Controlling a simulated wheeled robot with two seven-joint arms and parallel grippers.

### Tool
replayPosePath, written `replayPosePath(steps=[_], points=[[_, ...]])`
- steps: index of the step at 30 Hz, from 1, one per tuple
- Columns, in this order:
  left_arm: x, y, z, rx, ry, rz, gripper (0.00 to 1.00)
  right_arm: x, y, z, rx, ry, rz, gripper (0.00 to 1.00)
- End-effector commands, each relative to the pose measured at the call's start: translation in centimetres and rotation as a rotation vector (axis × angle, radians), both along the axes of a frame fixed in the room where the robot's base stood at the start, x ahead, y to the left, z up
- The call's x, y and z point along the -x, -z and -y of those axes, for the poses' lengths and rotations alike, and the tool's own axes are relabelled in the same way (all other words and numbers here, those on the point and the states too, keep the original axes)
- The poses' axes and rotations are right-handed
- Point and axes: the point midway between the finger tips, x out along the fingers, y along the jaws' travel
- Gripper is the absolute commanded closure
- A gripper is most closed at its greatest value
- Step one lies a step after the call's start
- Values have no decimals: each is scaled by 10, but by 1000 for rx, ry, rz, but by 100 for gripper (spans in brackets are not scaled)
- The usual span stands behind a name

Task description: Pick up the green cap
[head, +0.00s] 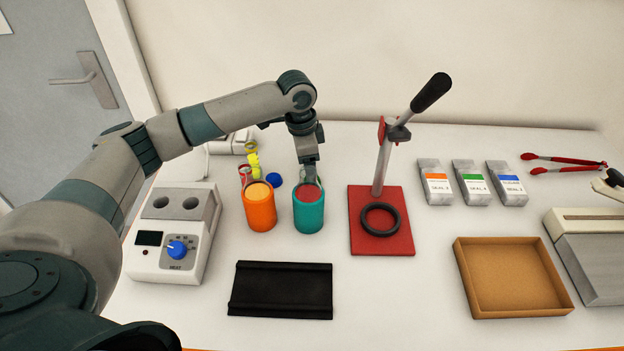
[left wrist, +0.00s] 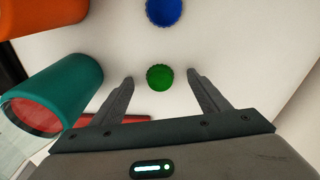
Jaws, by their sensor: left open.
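The green cap (left wrist: 160,77) lies on the white table and shows in the left wrist view between the two spread fingertips of my left gripper (left wrist: 160,78). The gripper is open, with a gap on each side of the cap. In the head view my left gripper (head: 309,172) points down just behind the teal cup (head: 308,218), which hides the fingertips. I cannot make out the green cap clearly there. My right gripper is not in view.
The teal cup also shows close by in the left wrist view (left wrist: 60,85), beside an orange cup (head: 260,214). A blue cap (head: 274,180) lies near. A red-based press (head: 365,240) stands right, a heater (head: 165,262) left, a black rack (head: 280,290) and brown tray (head: 515,312) in front.

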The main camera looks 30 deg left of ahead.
Motion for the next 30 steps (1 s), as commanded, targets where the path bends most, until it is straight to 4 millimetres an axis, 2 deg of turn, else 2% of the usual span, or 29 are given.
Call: replayPosePath(steps=[8, 12, 13, 14, 24, 30], points=[[0, 0, 0, 0, 0, 0, 31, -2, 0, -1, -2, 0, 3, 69], [0, -1, 0, 0, 0, 0, 65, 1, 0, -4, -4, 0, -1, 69], [0, -1, 0, 0, 0, 0, 72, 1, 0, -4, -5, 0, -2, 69], [0, -1, 0, 0, 0, 0, 75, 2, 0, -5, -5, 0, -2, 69], [0, -3, 0, 0, 0, 1, 75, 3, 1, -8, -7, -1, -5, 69], [-1, -19, 0, 2, -1, 3, 75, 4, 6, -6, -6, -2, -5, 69]])
